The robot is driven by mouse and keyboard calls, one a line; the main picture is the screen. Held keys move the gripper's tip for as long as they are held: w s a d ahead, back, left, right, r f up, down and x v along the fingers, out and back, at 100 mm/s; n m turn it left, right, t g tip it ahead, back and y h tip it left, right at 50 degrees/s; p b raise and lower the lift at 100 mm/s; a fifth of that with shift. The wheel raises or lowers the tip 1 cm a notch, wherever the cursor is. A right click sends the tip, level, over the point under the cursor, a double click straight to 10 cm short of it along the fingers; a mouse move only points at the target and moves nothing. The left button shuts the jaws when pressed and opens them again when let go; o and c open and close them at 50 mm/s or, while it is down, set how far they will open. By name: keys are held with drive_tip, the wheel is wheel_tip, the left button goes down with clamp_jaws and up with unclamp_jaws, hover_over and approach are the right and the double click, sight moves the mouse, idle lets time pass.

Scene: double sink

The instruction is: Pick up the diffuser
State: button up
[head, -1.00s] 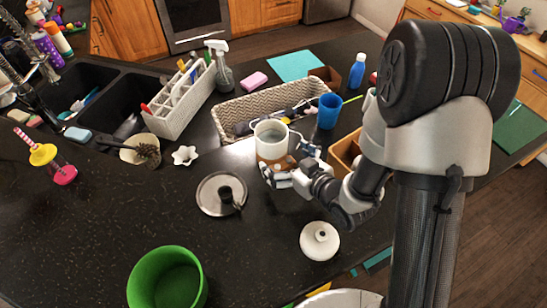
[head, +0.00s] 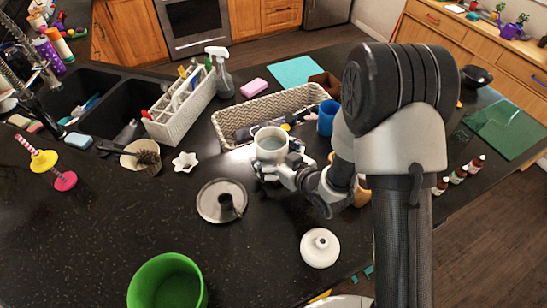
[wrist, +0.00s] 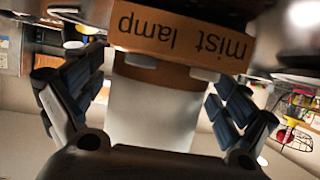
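The diffuser (head: 271,143) stands upright on the dark counter in the head view, a white open-topped cylinder in front of the woven basket. In the wrist view its brown band (wrist: 180,38) reads "mist lamp" upside down, with the white body (wrist: 150,115) below it in the picture. My gripper (head: 272,170) is low at the front of the diffuser. Its fingers (wrist: 155,92) lie on either side of the diffuser, and a gap shows beside the white body. The lower part of the diffuser is hidden by my gripper in the head view.
A woven basket (head: 232,120) and a blue cup (head: 327,118) stand close behind. A metal lid (head: 208,205), a white round piece (head: 320,248) and a green bowl (head: 165,285) are nearer. A star-shaped dish (head: 185,161) is to the left. The left front counter is clear.

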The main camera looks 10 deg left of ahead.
drive_tip(key=c, duration=1.2)
drive_tip(key=shift+r, duration=0.1)
